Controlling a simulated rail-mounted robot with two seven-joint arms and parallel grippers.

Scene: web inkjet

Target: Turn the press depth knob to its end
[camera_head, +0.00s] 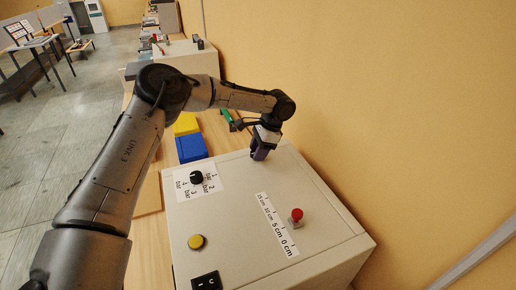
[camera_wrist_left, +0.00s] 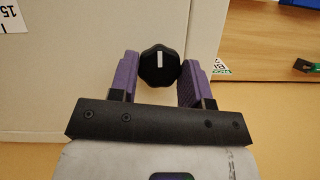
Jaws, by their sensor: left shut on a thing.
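My left gripper (camera_head: 259,154) reaches down to the far corner of the cream control box (camera_head: 245,225). Its purple fingers stand on both sides of a round, lobed black knob (camera_wrist_left: 150,72) in the left wrist view, and they are shut on it. A short white mark on the knob's top runs nearly up and down in that view. No label for this knob shows. In the head view the gripper hides the knob. My right gripper is not in view.
The box top also carries a black dial (camera_head: 196,178) with bar labels, a red-topped slider (camera_head: 296,215) beside a cm scale, a yellow button (camera_head: 196,241) and a black switch (camera_head: 207,282). Blue (camera_head: 191,148) and yellow (camera_head: 186,124) bins stand behind; a wall rises at right.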

